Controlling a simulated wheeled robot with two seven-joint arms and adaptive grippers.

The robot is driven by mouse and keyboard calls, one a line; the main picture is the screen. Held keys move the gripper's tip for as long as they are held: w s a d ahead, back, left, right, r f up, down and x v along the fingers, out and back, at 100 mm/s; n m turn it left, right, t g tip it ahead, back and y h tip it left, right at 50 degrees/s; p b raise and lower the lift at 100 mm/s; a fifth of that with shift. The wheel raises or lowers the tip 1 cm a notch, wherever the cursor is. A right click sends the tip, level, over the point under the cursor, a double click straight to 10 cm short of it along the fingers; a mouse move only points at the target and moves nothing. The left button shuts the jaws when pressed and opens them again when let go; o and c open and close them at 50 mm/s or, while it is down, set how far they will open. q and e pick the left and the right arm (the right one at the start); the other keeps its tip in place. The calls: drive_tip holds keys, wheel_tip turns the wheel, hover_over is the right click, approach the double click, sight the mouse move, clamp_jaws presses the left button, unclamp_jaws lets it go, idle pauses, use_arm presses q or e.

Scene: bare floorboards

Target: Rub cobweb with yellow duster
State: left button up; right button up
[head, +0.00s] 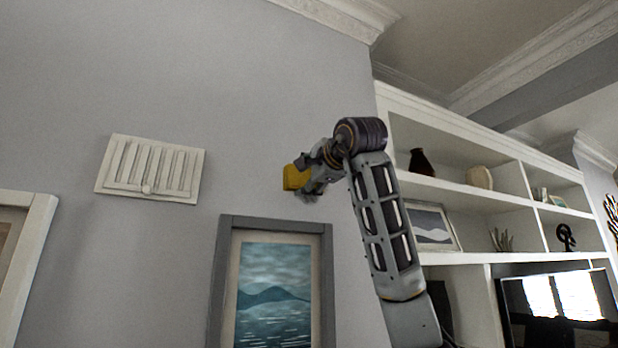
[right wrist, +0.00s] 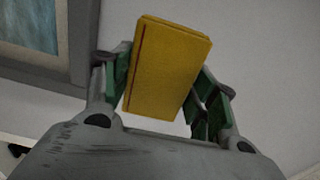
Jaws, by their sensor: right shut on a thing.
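The yellow duster (head: 292,178) is a small yellow block, seen in the head view near the grey wall above a framed sea picture. My right gripper (head: 308,180) is shut on it at the end of my raised right arm. In the right wrist view the duster (right wrist: 167,68) sits tilted between the green-padded fingers of the right gripper (right wrist: 168,85). I cannot tell whether the duster touches the wall. I cannot make out a cobweb in either view. My left gripper is not in view.
A white vent (head: 150,170) is on the wall to the left. The framed sea picture (head: 230,290) hangs below the duster. White shelves (head: 470,190) with vases and a television (head: 560,300) stand to the right. The wall above the duster is bare.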

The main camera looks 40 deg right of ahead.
sight(329, 193)
drive_tip(key=shift+x, duration=2.25)
drive_tip(key=shift+x, duration=0.95)
drive_tip(key=shift+d, duration=0.15)
drive_tip(key=shift+s+d, duration=0.3)
drive_tip(key=shift+d, duration=0.6)
drive_tip(key=shift+s+d, duration=0.35)
drive_tip(key=shift+d, duration=0.55)
drive_tip(key=shift+d, duration=0.1)
drive_tip(key=shift+s+d, duration=0.25)
drive_tip(key=shift+d, duration=0.65)
drive_tip(key=shift+s+d, duration=0.25)
drive_tip(key=shift+d, duration=0.65)
drive_tip(key=shift+s+d, duration=0.1)
drive_tip(key=shift+d, duration=0.05)
drive_tip(key=shift+s+d, duration=0.25)
drive_tip(key=shift+d, duration=0.65)
drive_tip(key=shift+s+d, duration=0.3)
drive_tip(key=shift+d, duration=0.55)
